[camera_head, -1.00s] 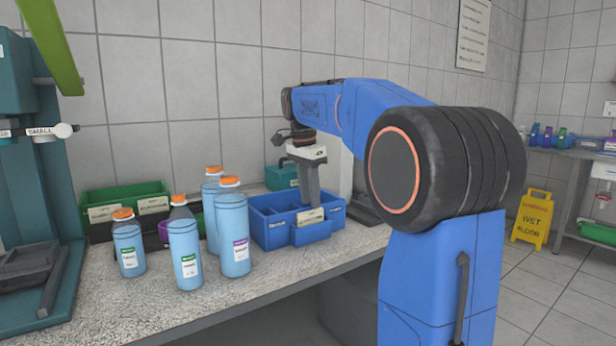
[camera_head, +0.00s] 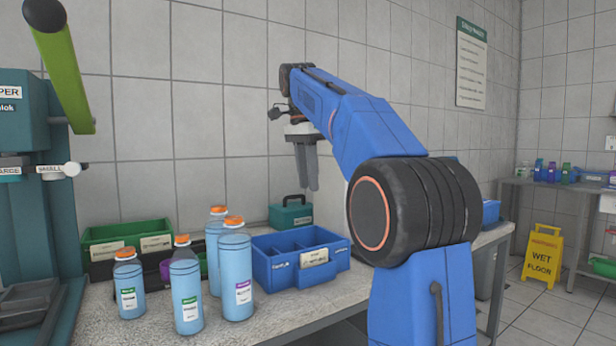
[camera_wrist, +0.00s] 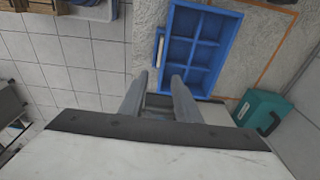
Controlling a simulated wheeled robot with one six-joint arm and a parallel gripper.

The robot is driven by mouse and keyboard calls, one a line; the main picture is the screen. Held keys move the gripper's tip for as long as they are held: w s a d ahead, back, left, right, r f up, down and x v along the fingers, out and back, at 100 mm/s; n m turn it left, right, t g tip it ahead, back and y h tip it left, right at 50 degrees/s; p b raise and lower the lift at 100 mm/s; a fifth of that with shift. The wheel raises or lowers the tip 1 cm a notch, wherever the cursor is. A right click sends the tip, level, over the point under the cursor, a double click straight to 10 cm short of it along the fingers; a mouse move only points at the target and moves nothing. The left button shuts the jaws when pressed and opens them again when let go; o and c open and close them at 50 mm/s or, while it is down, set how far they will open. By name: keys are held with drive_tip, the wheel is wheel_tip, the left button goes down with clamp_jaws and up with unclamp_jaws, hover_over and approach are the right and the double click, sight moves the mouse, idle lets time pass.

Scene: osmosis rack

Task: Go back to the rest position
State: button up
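My gripper (camera_head: 307,188) hangs in the air above the blue divided bin (camera_head: 275,266), with its fingers pointing down. In the wrist view, the two fingers of my gripper (camera_wrist: 157,80) are apart with nothing between them. The blue bin also shows in the wrist view (camera_wrist: 170,27), beyond the fingertips, and its compartments look empty there. My blue arm is raised and bent over the counter.
Several blue bottles with orange caps (camera_head: 236,270) stand on the counter (camera_head: 262,318) left of the bin. Green bins (camera_head: 125,232) and a teal case (camera_head: 291,213) stand behind. A teal machine (camera_head: 40,190) is far left. A yellow wet floor sign (camera_head: 542,256) stands right.

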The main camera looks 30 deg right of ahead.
drive_tip(key=shift+r, duration=0.35)
idle(0.3)
drive_tip(key=s+a+f+n+t, duration=0.1)
drive_tip(key=s+a+f+n, duration=0.3)
drive_tip(key=s+f, duration=0.6)
drive_tip(key=s+a+f+n+t+y, duration=0.1)
drive_tip(key=s+a+f+n, duration=0.4)
drive_tip(key=f, duration=1.1)
drive_tip(key=s+a+f+n+t, duration=0.2)
drive_tip(key=s+a+f+n, duration=0.2)
drive_tip(key=s+f+n, duration=0.4)
drive_tip(key=s+f, duration=0.5)
drive_tip(key=s, duration=0.2)
drive_tip(key=shift+s+a+n+t, duration=0.2)
drive_tip(key=shift+a+n+t, duration=0.2)
